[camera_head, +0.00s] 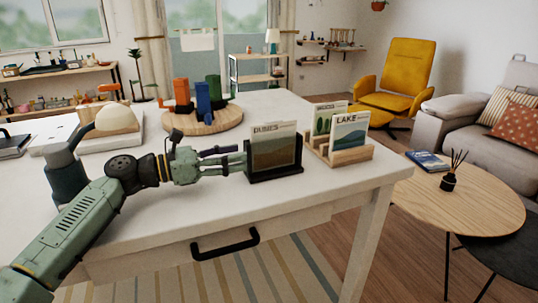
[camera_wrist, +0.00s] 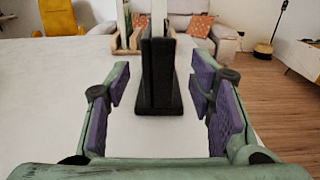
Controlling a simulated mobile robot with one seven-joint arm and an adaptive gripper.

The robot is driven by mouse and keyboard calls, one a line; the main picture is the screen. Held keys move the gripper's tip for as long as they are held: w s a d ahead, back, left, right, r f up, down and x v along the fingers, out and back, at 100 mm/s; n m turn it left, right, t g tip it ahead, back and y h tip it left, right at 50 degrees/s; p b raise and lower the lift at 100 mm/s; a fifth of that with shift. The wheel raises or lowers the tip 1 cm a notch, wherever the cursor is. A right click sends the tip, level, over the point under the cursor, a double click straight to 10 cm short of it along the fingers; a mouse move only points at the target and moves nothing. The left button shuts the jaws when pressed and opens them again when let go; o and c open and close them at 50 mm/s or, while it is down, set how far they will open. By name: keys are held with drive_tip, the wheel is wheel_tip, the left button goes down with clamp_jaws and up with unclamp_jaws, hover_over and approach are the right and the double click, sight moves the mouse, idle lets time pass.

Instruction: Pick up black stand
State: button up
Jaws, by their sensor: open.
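The black stand (camera_head: 276,173) is on the white table near its front edge, with the "Dunes" card (camera_head: 275,147) upright in it. In the wrist view the black stand (camera_wrist: 158,95) is seen end-on, straight ahead between the fingers. My gripper (camera_head: 238,161) is at the left side of the stand, close to it. It also shows in the wrist view (camera_wrist: 165,90), with its purple finger pads apart, one on each side of the stand's near end. A gap shows on both sides. The card hides part of the stand's slot in the head view.
A wooden stand (camera_head: 345,156) with the "Lake" card and another card is just right of the black stand. Behind is a round wooden board (camera_head: 203,122) with several coloured items. The white table (camera_head: 190,215) has a dark drawer handle (camera_head: 225,244) below its front edge.

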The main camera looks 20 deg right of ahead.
sight(273, 145)
drive_tip(key=shift+w+d, duration=0.2)
drive_tip(key=shift+w, duration=0.05)
drive_tip(key=d+p, duration=0.1)
drive_tip(key=d, duration=0.2)
drive_tip(key=d+p, duration=0.1)
drive_tip(key=d, duration=0.2)
drive_tip(key=shift+r, duration=0.2)
drive_tip(key=d+p, duration=0.2)
drive_tip(key=d, duration=0.1)
drive_tip(key=shift+w+d+p, duration=0.1)
drive_tip(key=shift+d+p, duration=0.2)
drive_tip(key=shift+d+f, duration=0.1)
drive_tip(key=shift+d, duration=0.3)
clamp_jaws()
